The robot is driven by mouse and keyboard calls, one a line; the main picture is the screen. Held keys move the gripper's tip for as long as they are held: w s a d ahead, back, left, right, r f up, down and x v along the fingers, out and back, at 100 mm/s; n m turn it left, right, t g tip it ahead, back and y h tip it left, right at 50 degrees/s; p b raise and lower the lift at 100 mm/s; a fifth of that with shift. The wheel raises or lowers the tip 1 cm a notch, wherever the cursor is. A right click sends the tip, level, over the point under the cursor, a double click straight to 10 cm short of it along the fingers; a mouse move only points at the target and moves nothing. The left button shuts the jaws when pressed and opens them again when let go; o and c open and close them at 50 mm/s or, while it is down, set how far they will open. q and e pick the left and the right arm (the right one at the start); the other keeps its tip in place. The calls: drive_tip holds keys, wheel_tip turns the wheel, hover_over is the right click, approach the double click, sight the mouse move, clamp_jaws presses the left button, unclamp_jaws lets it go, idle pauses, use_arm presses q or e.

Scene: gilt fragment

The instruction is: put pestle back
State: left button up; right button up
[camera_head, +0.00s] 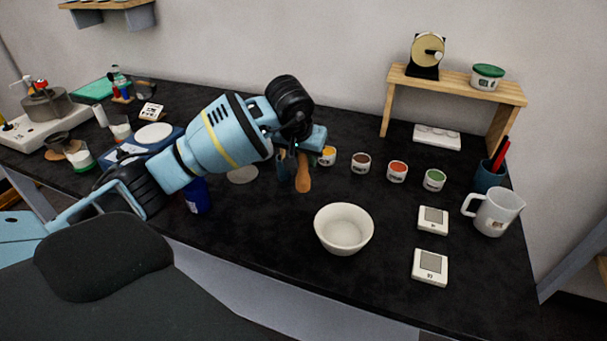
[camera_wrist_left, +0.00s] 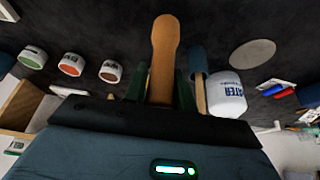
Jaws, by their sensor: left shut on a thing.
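The wooden pestle (camera_head: 303,178) hangs from my left gripper (camera_head: 293,160), over the middle of the black bench. In the left wrist view the brown pestle (camera_wrist_left: 164,55) stands out between the green fingers, and the gripper (camera_wrist_left: 165,92) is shut on it. Its rounded end points away from the palm; the held part is hidden. A white bowl (camera_head: 343,229) stands on the bench in front and to the right of the pestle, apart from it. My right gripper does not show.
Several small paint pots (camera_head: 397,172) stand in a row right of the gripper. A blue bottle (camera_head: 197,195) stands left, near a grey disc (camera_head: 242,174). Two small white devices (camera_head: 430,266), a jug (camera_head: 493,212) and a wooden shelf (camera_head: 455,82) are right.

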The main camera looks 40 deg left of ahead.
sight(304, 169)
use_arm(q)
drive_tip(key=shift+f, duration=2.2)
drive_tip(key=shift+f, duration=0.1)
drive_tip(key=shift+f, duration=0.15)
drive_tip(key=o, duration=1)
drive_tip(key=shift+r, duration=0.55)
drive_tip(key=v, duration=1.1)
drive_tip(key=shift+s+r+p, duration=0.2)
drive_tip(key=shift+s+p, duration=0.05)
drive_tip(key=shift+p, duration=0.1)
